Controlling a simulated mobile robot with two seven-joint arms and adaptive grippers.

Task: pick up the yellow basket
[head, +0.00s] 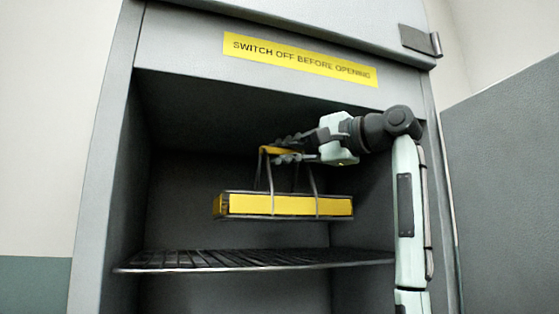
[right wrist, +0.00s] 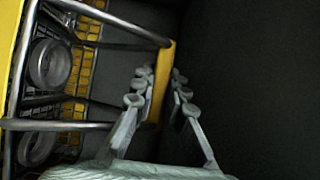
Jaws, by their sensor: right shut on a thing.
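The yellow basket (head: 285,205) hangs inside the grey cabinet, above the wire shelf, with a visible gap under it. It has a yellow band around a low tray and metal rods rising to a yellow handle (head: 282,150). My right gripper (head: 285,150) comes in from the right and is shut on that handle. In the right wrist view the fingers (right wrist: 160,92) lie on either side of the yellow handle bar (right wrist: 163,80). That view also shows the basket (right wrist: 85,70) at the left, with grey rings (right wrist: 50,63) inside it. My left gripper is not in view.
The wire shelf (head: 190,261) spans the cabinet below the basket. The cabinet side wall (head: 105,160) is at the left, and an open door (head: 510,170) stands at the right. A yellow warning label (head: 299,59) is above the opening.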

